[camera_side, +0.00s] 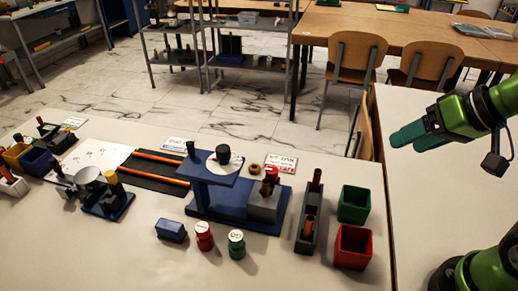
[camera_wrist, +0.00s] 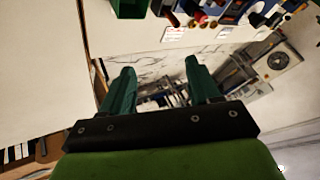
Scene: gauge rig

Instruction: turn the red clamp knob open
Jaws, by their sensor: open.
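The red clamp knob (camera_side: 271,172) sits on top of a grey block (camera_side: 264,205) on the right part of a blue base (camera_side: 222,203) in the side view. My gripper (camera_side: 396,138) is at the upper right of the side view, well to the right of the knob and apart from it. In the wrist view my gripper (camera_wrist: 160,66) shows two green fingers spread wide, with nothing between them. Small red parts appear at the top edge of the wrist view, but I cannot tell whether one is the knob.
A green bin (camera_side: 354,204) and a red bin (camera_side: 353,247) stand right of the blue base. A dark tray (camera_side: 308,228) with orange-handled items lies between. Red (camera_side: 204,236) and green (camera_side: 236,244) jars stand in front. The tabletop below my gripper is clear.

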